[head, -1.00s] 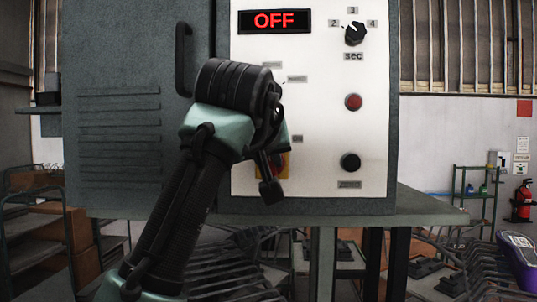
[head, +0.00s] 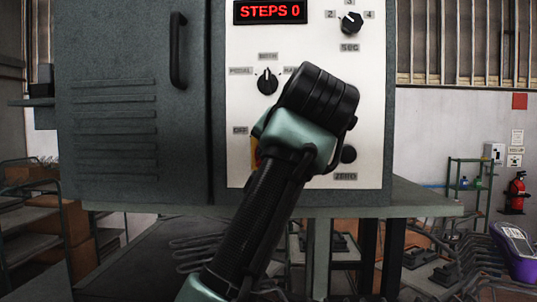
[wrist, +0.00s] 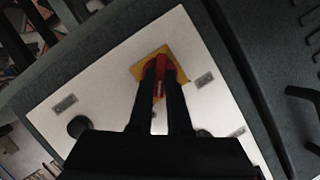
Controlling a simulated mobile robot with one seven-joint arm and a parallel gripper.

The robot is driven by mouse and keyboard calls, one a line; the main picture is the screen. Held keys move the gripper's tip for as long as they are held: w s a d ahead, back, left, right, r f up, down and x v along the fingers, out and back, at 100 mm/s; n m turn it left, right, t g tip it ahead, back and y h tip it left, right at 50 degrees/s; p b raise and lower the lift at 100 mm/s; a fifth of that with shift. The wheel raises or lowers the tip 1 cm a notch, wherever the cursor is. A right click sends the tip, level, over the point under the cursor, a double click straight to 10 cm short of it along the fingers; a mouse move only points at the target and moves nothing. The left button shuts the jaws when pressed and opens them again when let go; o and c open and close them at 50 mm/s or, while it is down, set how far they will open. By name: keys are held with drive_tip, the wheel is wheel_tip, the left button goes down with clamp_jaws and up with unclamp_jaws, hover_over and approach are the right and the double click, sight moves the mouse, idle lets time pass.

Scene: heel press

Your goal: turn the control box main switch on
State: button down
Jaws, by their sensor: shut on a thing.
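The control box (head: 132,110) has a white panel (head: 235,60) with a lit display (head: 270,11) reading "STEPS 0" in red. The main switch is a red knob (wrist: 159,88) on a yellow plate (wrist: 148,70) in the wrist view. My gripper (wrist: 160,70) is shut on the red knob, one finger on each side. In the head view my arm hides the gripper and most of the switch. Only a strip of the yellow plate (head: 255,150) shows left of my arm.
A black mode selector (head: 267,81) sits just above the arm, and a seconds dial (head: 351,22) is at the top right. A black zero button (head: 348,154) is close to my wrist's right side. The box stands on a table (head: 425,203).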

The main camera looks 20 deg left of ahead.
drive_tip(key=shift+m, duration=0.5)
drive_tip(key=shift+r+y, duration=0.1)
drive_tip(key=shift+y, duration=0.2)
drive_tip(key=c, duration=0.9)
unclamp_jaws()
drive_tip(key=shift+o, duration=0.2)
drive_tip(key=b+v, duration=0.6)
drive_tip(key=v, duration=0.7)
drive_tip(key=shift+b, duration=0.4)
